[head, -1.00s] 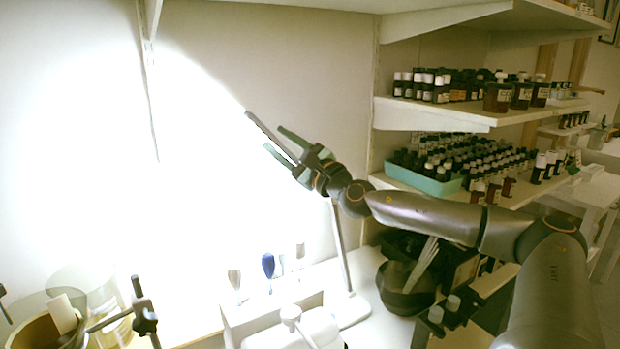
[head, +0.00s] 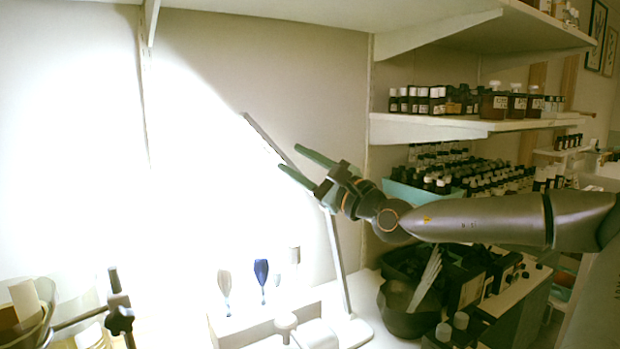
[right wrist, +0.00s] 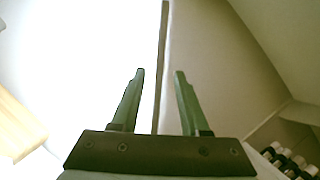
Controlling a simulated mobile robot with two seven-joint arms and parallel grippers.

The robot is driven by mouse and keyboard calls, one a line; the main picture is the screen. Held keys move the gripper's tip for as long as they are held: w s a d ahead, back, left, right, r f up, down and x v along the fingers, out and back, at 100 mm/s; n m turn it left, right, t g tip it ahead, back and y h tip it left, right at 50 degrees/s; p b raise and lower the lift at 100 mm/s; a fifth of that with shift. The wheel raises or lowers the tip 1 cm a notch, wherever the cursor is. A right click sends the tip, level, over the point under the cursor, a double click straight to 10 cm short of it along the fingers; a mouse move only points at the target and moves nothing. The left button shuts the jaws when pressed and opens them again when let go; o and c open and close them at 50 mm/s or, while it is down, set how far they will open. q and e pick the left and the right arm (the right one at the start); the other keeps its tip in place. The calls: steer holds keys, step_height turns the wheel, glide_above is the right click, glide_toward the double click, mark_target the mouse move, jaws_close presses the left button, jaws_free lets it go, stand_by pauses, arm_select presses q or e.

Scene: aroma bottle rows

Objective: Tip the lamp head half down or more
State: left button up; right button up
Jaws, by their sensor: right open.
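The desk lamp has a pale post (head: 338,262) rising from a white base (head: 350,331). Its thin bar-shaped head (head: 262,134) slants up to the left, and bright light falls on the wall left of it. My right gripper (head: 291,161) is open at the lower part of the head, its green fingers pointing up-left. In the right wrist view the head (right wrist: 162,60) shows as a narrow upright strip in the gap between the fingers (right wrist: 160,74). I cannot tell whether it lies between them or beyond. The head's joint with the post is partly hidden by my gripper. My left gripper is out of view.
Shelves with dark bottles (head: 420,98) and a teal tray (head: 400,192) stand to the right. Below my arm is a dark rounded container (head: 400,310). Small glass pieces, one blue (head: 261,272), stand left of the lamp base. A clamp (head: 120,318) stands front left.

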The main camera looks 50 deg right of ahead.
steer(key=shift+b+v, duration=0.45)
steer(key=shift+v, duration=1.1)
